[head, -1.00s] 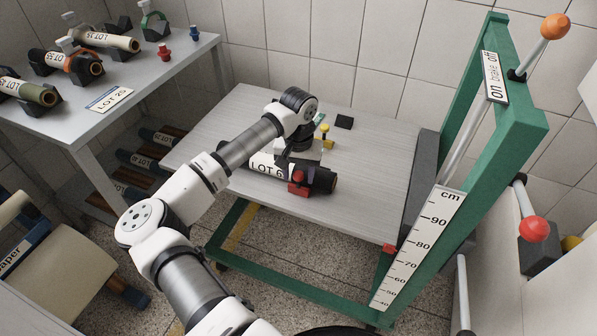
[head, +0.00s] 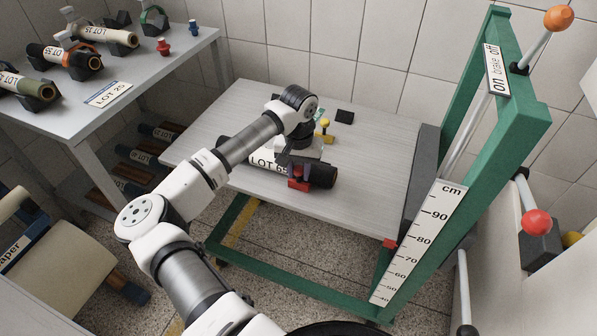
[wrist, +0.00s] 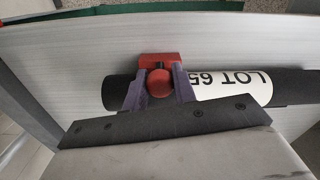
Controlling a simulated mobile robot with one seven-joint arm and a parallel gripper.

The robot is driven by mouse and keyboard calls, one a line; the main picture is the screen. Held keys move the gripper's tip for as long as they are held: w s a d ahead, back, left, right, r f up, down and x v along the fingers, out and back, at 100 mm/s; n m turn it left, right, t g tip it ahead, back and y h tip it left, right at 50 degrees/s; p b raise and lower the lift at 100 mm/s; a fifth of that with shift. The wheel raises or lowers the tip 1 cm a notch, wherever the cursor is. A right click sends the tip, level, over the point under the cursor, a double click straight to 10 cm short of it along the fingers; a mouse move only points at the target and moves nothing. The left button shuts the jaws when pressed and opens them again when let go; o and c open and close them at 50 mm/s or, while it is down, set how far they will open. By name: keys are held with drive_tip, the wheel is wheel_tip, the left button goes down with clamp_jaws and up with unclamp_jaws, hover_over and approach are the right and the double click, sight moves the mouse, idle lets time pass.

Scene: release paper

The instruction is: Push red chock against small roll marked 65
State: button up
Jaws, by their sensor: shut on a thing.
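The small dark roll (head: 322,176) with a white LOT 65 label (head: 268,164) lies on the grey platform; it also shows in the wrist view (wrist: 235,88). The red chock (head: 298,185) sits at the roll's near side. In the wrist view the chock's red base (wrist: 160,60) lies along the roll's edge, and its round knob is between my fingers. My gripper (wrist: 159,84) is shut on that knob, reaching over the roll from above. I cannot tell whether the chock touches the roll, as the fingers and knob hide the contact.
A green frame (head: 480,130) with a cm scale and brake lever stands at right. A table (head: 170,75) with other rolls stands at left. The platform's right part is clear.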

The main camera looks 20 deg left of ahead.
drive_tip(key=shift+w+f+b, duration=0.1)
drive_tip(key=shift+f+b, duration=0.1)
drive_tip(key=shift+b, duration=0.15)
drive_tip(key=shift+r, duration=0.25)
drive_tip(key=o, duration=0.9)
drive_tip(key=shift+r+b, duration=1.45)
drive_tip(key=shift+r, duration=5.45)
